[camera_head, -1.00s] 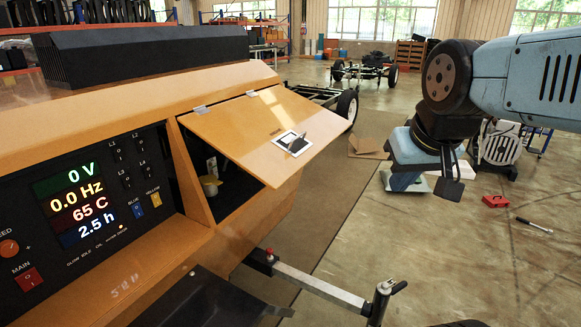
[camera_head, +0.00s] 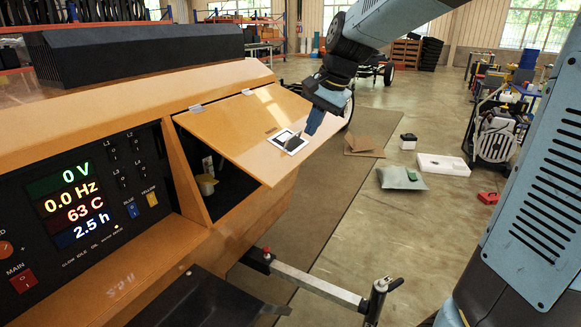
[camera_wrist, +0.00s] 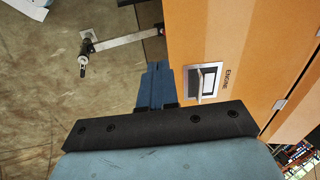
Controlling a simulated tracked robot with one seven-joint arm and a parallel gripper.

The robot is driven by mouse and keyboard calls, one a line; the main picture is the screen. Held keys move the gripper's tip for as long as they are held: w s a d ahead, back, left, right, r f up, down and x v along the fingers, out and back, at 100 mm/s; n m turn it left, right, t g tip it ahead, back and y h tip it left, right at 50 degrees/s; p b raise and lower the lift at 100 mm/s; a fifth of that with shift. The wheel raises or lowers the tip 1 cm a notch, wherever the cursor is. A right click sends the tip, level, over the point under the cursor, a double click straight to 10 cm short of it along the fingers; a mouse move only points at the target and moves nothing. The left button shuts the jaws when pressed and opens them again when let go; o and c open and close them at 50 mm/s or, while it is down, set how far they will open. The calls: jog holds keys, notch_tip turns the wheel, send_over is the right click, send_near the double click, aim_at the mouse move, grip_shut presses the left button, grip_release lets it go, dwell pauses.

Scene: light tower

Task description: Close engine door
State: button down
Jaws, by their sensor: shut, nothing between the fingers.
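The orange engine door (camera_head: 240,135) is hinged at its top edge and stands swung up and outward, with the dark engine opening (camera_head: 213,175) showing beneath it. Its latch handle (camera_head: 288,142) sits in a pale square plate near the free lower edge. The door (camera_wrist: 240,50) and the latch, beside the word ENGINE (camera_wrist: 208,82), also show in the wrist view. My gripper (camera_head: 311,131) is shut and empty, its blue fingers pointing down close to the latch, just past it. In the wrist view my gripper (camera_wrist: 155,72) lies beside the door's edge; I cannot tell whether it touches.
The control panel (camera_head: 90,195) with lit readouts is left of the opening. A tow bar (camera_head: 315,287) with an upright jack sticks out low in front. A white box (camera_head: 443,165) and a red box (camera_head: 488,198) lie on the floor at right.

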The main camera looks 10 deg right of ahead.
jog(key=w+a, duration=0.1)
jog(key=w, duration=0.1)
send_near(285, 174)
jog(key=shift+m, duration=0.3)
jog(key=x, duration=0.7)
